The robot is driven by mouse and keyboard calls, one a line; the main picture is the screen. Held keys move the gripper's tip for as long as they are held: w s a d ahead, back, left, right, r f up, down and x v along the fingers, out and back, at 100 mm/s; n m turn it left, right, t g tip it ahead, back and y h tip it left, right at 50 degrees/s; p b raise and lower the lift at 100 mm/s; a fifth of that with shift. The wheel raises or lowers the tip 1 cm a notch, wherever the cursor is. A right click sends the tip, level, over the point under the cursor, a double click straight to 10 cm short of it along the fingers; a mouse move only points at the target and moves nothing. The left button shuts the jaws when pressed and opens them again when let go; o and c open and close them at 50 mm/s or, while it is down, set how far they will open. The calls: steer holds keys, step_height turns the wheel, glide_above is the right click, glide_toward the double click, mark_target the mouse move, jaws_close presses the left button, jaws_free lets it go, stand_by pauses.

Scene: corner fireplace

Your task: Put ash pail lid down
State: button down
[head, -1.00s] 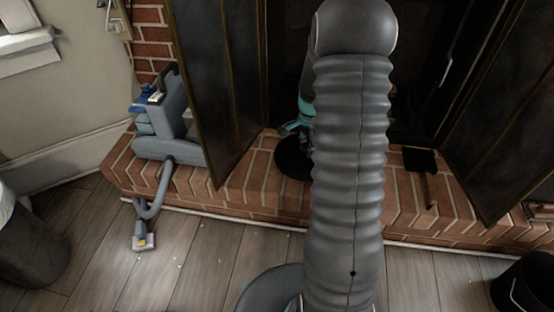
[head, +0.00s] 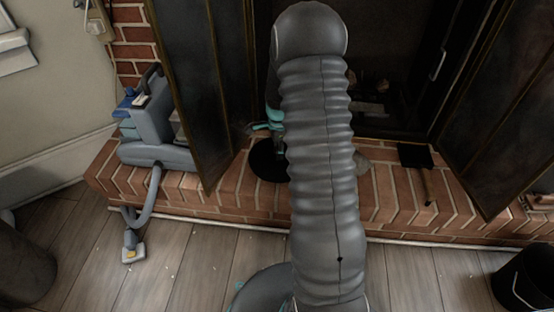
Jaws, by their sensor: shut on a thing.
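My gripper (head: 265,127), with teal parts, is just above the disc and mostly hidden behind my arm. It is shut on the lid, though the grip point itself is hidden. The lid lies about flat. I cannot tell whether it touches the bricks. A black pail (head: 527,280) stands on the floor at the lower right, partly cut off by the frame.
A grey-blue vacuum (head: 160,152) sits on the left of the hearth, its hose reaching the floor. Dark fireplace doors (head: 200,85) stand open on both sides. A black shovel (head: 415,157) lies on the hearth at right. A dark bin (head: 25,262) stands lower left. Bare bricks (head: 385,195) show right of my arm.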

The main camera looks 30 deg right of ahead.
steer(key=shift+w+a+f, duration=0.15)
steer(key=shift+a+f, duration=0.1)
steer(key=shift+f, duration=0.05)
steer(key=shift+f+b, duration=0.3)
steer(key=shift+f, duration=1.55)
steer(key=shift+f, duration=0.2)
steer(key=c, duration=0.8)
jaws_free()
